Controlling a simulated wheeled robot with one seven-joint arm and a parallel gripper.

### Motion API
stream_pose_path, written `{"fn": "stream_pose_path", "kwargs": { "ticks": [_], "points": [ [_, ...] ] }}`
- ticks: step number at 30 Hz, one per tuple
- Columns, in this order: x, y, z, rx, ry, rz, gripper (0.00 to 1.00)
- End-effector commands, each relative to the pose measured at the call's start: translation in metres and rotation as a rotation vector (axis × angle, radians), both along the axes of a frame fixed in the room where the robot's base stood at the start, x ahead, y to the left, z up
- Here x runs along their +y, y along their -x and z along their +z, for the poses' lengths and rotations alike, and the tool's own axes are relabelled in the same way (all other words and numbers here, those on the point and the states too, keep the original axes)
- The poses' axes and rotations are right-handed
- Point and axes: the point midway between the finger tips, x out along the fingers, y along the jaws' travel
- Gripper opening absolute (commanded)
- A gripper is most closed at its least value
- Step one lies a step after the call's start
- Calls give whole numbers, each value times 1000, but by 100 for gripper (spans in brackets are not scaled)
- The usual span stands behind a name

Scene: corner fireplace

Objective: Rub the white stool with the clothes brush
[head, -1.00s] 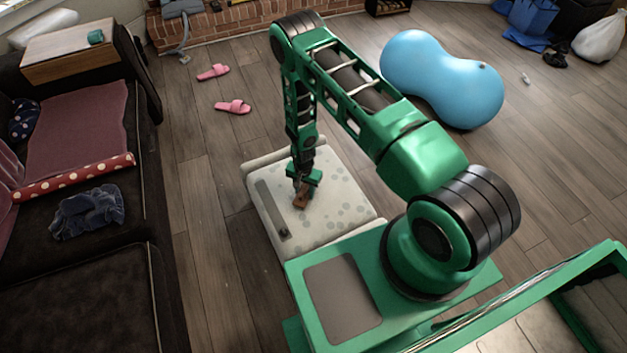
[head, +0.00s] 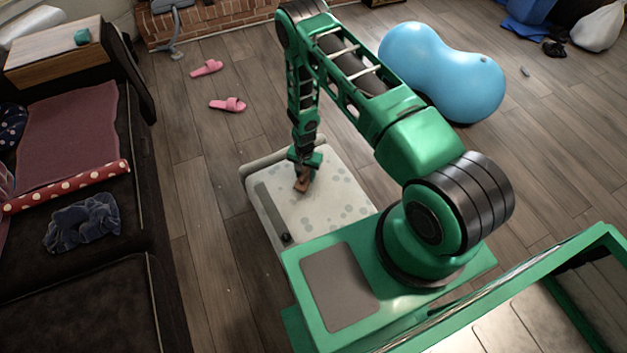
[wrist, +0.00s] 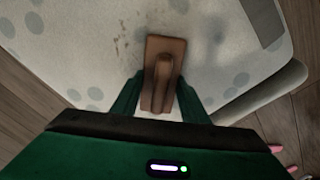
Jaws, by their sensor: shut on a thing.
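The white stool (head: 328,207), pale with grey-green spots and a grey strip (head: 268,208) along its left side, stands on the floor in front of my base. My gripper (head: 304,176) is over the far part of its top, pointing down. It is shut on the brown clothes brush (head: 302,185). In the wrist view the brush (wrist: 162,75) sits between the two green fingers, over the spotted stool top (wrist: 85,50). Small brown specks (wrist: 122,42) show on the top beside the brush. Whether the bristles touch the top is hidden beneath the brush.
A dark sofa with a blue crumpled cloth (head: 83,223) is at the left. Pink slippers (head: 228,104) lie on the floor beyond the stool. A blue peanut-shaped ball (head: 440,72) is at the back right. Wood floor is clear left of the stool.

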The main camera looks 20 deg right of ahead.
Motion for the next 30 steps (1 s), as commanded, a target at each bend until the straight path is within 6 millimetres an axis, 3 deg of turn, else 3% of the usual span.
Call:
{"fn": "stream_pose_path", "kwargs": {
  "ticks": [4, 9, 30],
  "points": [
    [-5, -3, 1, 0, 0, 0, 19],
    [-6, -3, 35, -2, -1, -2, 19],
    [-9, -2, 88, 1, 1, -6, 19]
  ]
}}
